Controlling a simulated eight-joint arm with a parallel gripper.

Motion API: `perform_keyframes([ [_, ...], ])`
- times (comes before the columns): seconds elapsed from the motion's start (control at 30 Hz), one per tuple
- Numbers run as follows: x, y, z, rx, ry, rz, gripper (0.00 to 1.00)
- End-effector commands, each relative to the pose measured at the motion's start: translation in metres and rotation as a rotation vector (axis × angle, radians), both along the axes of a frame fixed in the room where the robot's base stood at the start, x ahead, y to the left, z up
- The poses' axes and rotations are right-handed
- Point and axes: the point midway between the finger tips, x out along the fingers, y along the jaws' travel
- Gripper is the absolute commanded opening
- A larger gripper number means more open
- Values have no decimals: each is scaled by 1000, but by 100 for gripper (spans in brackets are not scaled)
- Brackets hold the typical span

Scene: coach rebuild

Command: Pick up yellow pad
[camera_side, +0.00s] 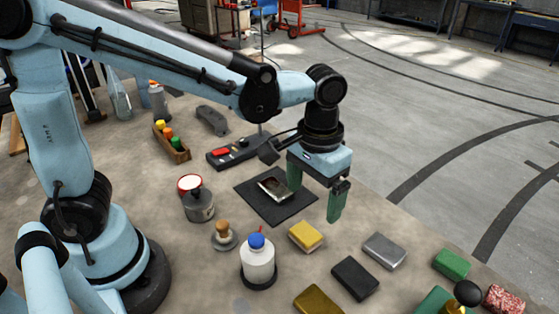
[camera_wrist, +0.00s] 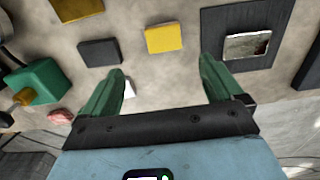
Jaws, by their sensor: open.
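The yellow pad (camera_side: 306,236) lies flat on the table, in front of the dark square mat. It also shows in the wrist view (camera_wrist: 164,38), at the upper middle, beyond my fingertips and between their lines. My gripper (camera_side: 314,203) is open and empty, with its green fingers pointing down above the table near the pad. In the wrist view my gripper (camera_wrist: 162,65) has its fingers wide apart, with nothing between them. A darker mustard-coloured pad (camera_side: 318,300) lies nearer the front and shows at the wrist view's top left (camera_wrist: 77,8).
A black pad (camera_side: 355,278) and a grey pad (camera_side: 384,250) lie right of the yellow pad. A white bottle with a blue cap (camera_side: 258,262) stands to its left. The dark mat (camera_side: 295,210) holds a metallic block (camera_side: 273,188). Green pads and a red speckled block (camera_side: 503,299) are farther right.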

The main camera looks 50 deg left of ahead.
Motion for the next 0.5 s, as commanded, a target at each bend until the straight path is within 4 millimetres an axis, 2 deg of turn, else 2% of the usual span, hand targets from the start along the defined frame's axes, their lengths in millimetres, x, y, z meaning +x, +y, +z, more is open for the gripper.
perform_keyframes([
  [0.3,0,1,-43,-1,-2,0,94],
  [0.5,0,1,-52,-1,-2,0,94],
])
